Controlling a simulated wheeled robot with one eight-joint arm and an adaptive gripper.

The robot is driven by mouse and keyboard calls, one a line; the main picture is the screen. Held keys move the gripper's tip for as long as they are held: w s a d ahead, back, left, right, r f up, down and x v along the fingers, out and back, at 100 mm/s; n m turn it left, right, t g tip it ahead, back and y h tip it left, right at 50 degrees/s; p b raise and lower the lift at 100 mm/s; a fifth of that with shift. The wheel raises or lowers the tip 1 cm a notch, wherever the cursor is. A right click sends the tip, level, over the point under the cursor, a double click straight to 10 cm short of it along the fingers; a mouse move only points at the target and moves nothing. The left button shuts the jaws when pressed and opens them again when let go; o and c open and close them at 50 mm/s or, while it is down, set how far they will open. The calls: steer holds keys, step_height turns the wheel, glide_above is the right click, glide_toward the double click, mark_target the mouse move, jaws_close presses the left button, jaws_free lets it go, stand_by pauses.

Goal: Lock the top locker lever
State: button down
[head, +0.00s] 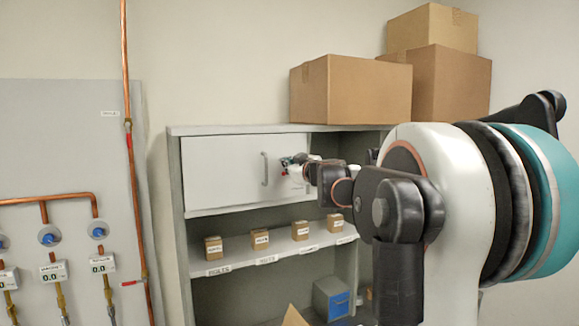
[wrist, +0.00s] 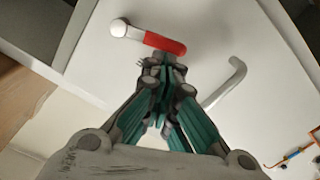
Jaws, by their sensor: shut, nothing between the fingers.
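The top locker door (head: 222,172) is a pale panel in the upper part of the grey shelf unit and looks closed. Its curved grey handle (head: 264,169) also shows in the wrist view (wrist: 226,86). The lever has a red grip (wrist: 165,43) and a round whitish pivot end (wrist: 119,28). In the head view the lever is mostly hidden by my gripper, with only a small bit of red showing. My gripper (wrist: 160,65) is shut and empty, with its fingertips right beside the red grip. I cannot tell whether they touch it.
Cardboard boxes (head: 352,90) stand on top of the unit. Several small boxes (head: 260,239) line the shelf below, and a blue bin (head: 332,299) sits lower. Copper pipes (head: 127,75) and gauges are on the left wall. My arm covers the unit's right side.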

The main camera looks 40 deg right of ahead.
steer(key=shift+s+d+f+n+b, duration=0.1)
steer(key=shift+d+f+n+b, duration=0.1)
steer(key=shift+f+n+b, duration=0.6)
steer(key=shift+d+f+n+b, duration=0.25)
steer(key=shift+f+n+b, duration=0.2)
steer(key=shift+f+n, duration=0.6)
steer(key=shift+s+d+f+n+b, duration=0.1)
steer(key=shift+d+f+n+b, duration=0.1)
steer(key=shift+f+n+b, duration=0.7)
steer(key=shift+d+f, duration=0.45)
steer(key=shift+d, duration=0.15)
steer(key=shift+d, duration=0.1)
